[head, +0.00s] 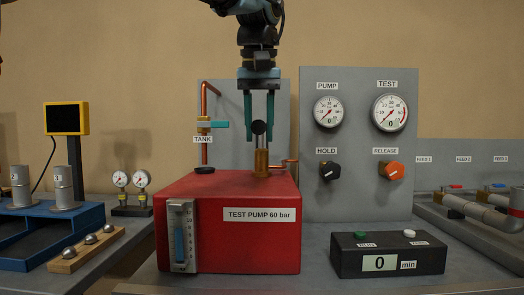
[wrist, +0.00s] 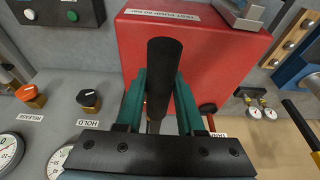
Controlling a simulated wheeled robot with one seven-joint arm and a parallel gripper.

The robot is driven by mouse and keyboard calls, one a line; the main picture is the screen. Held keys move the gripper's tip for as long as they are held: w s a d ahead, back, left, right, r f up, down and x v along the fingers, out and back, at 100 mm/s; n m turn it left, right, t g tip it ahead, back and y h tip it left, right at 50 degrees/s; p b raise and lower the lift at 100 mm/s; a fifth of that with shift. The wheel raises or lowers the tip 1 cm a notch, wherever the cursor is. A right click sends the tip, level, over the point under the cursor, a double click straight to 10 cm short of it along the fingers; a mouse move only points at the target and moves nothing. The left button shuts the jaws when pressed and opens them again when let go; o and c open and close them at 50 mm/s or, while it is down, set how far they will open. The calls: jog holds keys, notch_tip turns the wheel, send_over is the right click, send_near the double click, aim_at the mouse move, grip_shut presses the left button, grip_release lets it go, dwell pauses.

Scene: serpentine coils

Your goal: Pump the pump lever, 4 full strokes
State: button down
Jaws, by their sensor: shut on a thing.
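The pump lever (head: 258,128) has a black rounded end and stands above a brass pump body (head: 262,161) on the red test pump box (head: 180,200). In the wrist view its black handle (wrist: 164,55) points up the picture between the teal fingers. My gripper (head: 259,136) reaches down from above and is shut on the lever, one finger on each side. The lower part of the lever is partly hidden by the gripper in the wrist view.
A grey panel (head: 312,190) with PUMP gauge (head: 328,112), TEST gauge (head: 390,112), HOLD knob (head: 330,170) and orange RELEASE knob (head: 391,171) stands to the right. A copper pipe (head: 205,100) rises behind left. A black button box (head: 350,262) shows 0 min in front.

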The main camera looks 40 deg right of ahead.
jog(key=shift+g+y, duration=0.8)
jog(key=shift+g, duration=0.1)
jog(key=shift+w+d+r+p, duration=0.2)
jog(key=shift+r+p, duration=1.55)
jog(key=shift+p, duration=1.35)
jog(key=shift+w+d+r+p, duration=0.15)
jog(key=shift+r+p, duration=1.6)
jog(key=shift+p, duration=1.3)
jog(key=r+p, duration=0.1)
jog(key=p, duration=0.2)
jog(key=r+g+p, duration=0.1)
jog(key=p, duration=0.2)
jog(key=w+r+y+p, duration=0.1)
jog(key=p, duration=0.2)
jog(key=shift+d+r, duration=0.3)
jog(key=shift+r, duration=0.1)
jog(key=shift+w+d+r+g+y+p, duration=0.25)
jog(key=shift+r+g+p, duration=0.1)
jog(key=shift+r+p, duration=0.3)
jog(key=shift+w+d+r+g+y+p, duration=0.25)
jog(key=shift+r+g+p, duration=0.15)
jog(key=shift+r+p, duration=0.25)
jog(key=shift+w+d+r+g+y+p, duration=0.15)
jog(key=shift+w+r+g+y+p, duration=0.15)
jog(key=shift+r+p, duration=0.35)
jog(key=shift+f, duration=0.1)
